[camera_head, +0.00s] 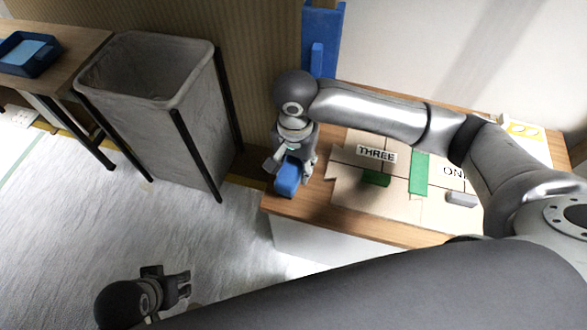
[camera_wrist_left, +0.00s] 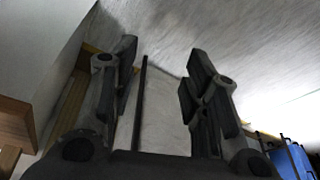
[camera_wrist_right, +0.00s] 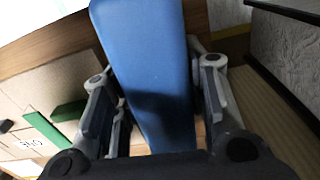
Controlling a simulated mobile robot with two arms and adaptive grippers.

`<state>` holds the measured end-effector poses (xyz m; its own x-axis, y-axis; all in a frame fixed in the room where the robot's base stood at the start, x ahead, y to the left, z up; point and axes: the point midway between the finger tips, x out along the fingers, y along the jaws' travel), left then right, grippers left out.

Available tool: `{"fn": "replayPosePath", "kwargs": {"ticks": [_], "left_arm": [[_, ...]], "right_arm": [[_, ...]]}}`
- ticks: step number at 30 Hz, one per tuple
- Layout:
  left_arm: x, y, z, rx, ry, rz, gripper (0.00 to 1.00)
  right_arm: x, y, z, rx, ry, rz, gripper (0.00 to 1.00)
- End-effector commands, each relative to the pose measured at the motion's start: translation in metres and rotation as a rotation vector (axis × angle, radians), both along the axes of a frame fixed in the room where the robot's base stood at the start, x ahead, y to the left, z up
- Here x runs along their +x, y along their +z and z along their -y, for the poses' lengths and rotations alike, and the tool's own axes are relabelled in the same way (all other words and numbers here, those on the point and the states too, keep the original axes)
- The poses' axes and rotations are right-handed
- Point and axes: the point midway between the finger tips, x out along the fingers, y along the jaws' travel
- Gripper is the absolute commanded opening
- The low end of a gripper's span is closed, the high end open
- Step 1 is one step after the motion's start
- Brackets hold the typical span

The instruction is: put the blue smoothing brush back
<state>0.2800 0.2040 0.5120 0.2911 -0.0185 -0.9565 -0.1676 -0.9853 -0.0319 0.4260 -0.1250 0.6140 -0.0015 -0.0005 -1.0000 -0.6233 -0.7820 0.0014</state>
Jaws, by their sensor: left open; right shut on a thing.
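The blue smoothing brush (camera_head: 287,178) is in my right gripper (camera_head: 292,168), above the left end of the wooden table (camera_head: 300,205). In the right wrist view the brush (camera_wrist_right: 145,60) fills the space between the fingers (camera_wrist_right: 155,105), which are shut on it. Its far end is cut off by the frame. A cardboard-coloured board (camera_head: 345,195) labelled THREE and ON..., partly hidden by my arm, lies on the table to the right of the brush. My left gripper (camera_head: 183,284) is open and empty over the floor at lower left; its spread fingers (camera_wrist_left: 165,75) show in the left wrist view.
A green block (camera_head: 376,178), a green strip (camera_head: 419,174) and a grey block (camera_head: 461,198) are on the board. A grey bin (camera_head: 180,125) stands left of the table. A blue tray (camera_head: 28,54) sits on another table. A blue upright (camera_head: 322,40) stands behind my right arm.

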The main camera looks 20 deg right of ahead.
Motion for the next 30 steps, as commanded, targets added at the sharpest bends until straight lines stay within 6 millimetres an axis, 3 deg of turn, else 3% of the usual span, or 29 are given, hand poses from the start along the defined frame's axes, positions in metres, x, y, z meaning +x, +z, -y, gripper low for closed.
{"fn": "replayPosePath", "kwargs": {"ticks": [6, 17, 19, 22, 24, 30], "left_arm": [[-0.01, 0.025, -0.002, 0.0, 0.001, 0.017, 0.42], [-0.008, 0.011, -0.001, -0.001, 0.001, 0.02, 0.42], [-0.001, 0.005, 0.001, -0.008, -0.001, 0.052, 0.42], [0.016, 0.012, 0.006, -0.024, -0.008, 0.127, 0.42], [0.002, 0.024, 0.002, -0.011, -0.002, 0.066, 0.42], [-0.009, 0.022, -0.002, 0.0, 0.002, 0.014, 0.42]], "right_arm": [[0.021, -0.027, 0.005, 0.0, -0.002, 0.002, 0.15], [0.037, -0.052, 0.008, 0.0, 0.0, 0.001, 0.15], [0.036, -0.066, 0.009, -0.001, 0.001, 0.001, 0.15], [0.037, -0.066, 0.008, 0.001, 0.0, 0.003, 0.15], [0.036, -0.062, 0.008, 0.001, -0.001, -0.001, 0.15], [0.036, -0.07, 0.008, 0.0, 0.0, 0.001, 0.15]]}}
